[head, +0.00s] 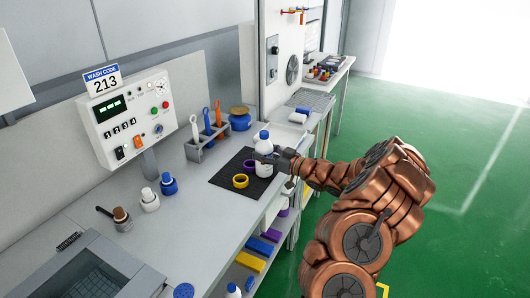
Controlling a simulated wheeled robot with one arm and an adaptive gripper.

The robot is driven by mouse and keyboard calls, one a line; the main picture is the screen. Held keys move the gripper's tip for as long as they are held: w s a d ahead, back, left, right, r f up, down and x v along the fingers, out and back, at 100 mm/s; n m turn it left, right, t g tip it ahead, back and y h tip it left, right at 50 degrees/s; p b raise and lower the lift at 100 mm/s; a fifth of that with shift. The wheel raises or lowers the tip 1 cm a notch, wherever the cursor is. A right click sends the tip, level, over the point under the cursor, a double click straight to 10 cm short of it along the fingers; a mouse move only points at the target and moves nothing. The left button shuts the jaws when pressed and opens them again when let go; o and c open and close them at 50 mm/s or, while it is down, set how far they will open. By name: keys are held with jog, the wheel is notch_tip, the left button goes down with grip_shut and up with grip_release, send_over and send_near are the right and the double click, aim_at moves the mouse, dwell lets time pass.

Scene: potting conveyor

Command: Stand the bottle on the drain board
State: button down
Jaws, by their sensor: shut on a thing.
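A white bottle with a blue cap (263,146) stands upright at the far right part of the dark mat (226,181). My gripper (270,157) reaches in from the right and is shut around the bottle's middle, hiding part of it. I cannot tell whether the bottle's base touches the mat or is slightly above it.
A tool rack (207,147) and control panel (128,115) line the back. The counter's middle is clear.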

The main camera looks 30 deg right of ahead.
jog(key=shift+f, duration=0.1)
jog(key=shift+c, duration=1.2)
grip_release()
jog(key=shift+s, duration=0.1)
jog(key=b+v, duration=0.2)
jog(key=v, duration=1)
jog(key=shift+b, duration=0.4)
